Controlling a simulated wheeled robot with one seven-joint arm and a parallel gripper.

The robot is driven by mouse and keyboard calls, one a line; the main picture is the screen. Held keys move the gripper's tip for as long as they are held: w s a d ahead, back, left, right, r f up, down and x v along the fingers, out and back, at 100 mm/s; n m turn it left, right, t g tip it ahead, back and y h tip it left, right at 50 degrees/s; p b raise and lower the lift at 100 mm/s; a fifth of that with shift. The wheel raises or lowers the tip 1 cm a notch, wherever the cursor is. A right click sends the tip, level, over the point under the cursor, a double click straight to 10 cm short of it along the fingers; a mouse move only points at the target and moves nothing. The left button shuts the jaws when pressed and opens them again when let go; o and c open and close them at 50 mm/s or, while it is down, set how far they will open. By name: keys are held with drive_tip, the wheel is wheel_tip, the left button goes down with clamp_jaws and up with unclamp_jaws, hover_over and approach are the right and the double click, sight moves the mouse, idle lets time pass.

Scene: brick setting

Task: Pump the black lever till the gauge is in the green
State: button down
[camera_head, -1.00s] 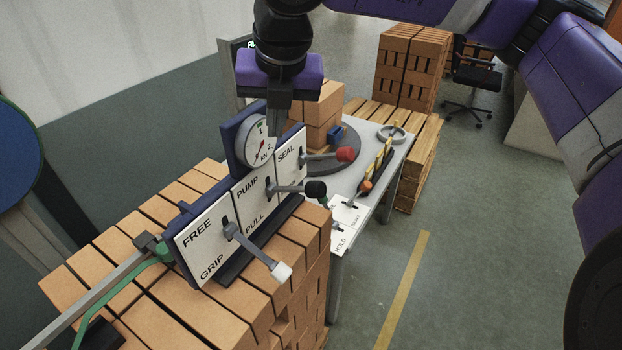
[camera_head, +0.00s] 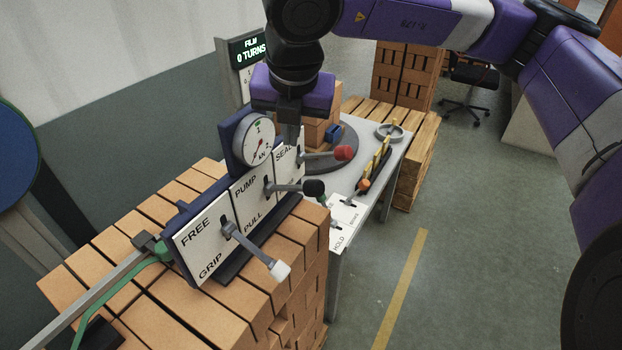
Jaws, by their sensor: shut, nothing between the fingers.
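The black lever (camera_head: 313,188) sticks out to the right from the middle white panel, marked PUMP above and PULL below. The round gauge (camera_head: 259,139) stands on a dark blue mount above the panels. It has a small green mark near its top, and its red needle appears to point toward the lower part of the dial, away from the green. My gripper (camera_head: 289,140) points down just right of the gauge, above and behind the black lever and apart from it. Its fingers are together and hold nothing; their tips are hard to make out against the SEAL panel.
A red lever (camera_head: 343,153) on the SEAL panel is close to my gripper. A white-tipped lever (camera_head: 280,270) is on the FREE/GRIP panel (camera_head: 203,246). Stacked bricks (camera_head: 150,310) lie below. A display (camera_head: 250,50) reads FILM 0 TURNS.

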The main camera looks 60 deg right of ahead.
sight(307, 182)
drive_tip(key=f, duration=0.1)
drive_tip(key=s+f, duration=0.1)
drive_tip(key=f+b, duration=0.1)
drive_tip(key=shift+s+f, duration=0.3)
drive_tip(key=shift+f, duration=0.05)
drive_tip(key=shift+s+f+b, duration=0.5)
drive_tip(key=shift+f+b, duration=0.3)
drive_tip(key=shift+b, duration=0.35)
drive_tip(key=shift+s+f+b, duration=0.2)
drive_tip(key=shift+f+b, duration=0.1)
drive_tip(key=shift+b, duration=0.7)
idle(0.6)
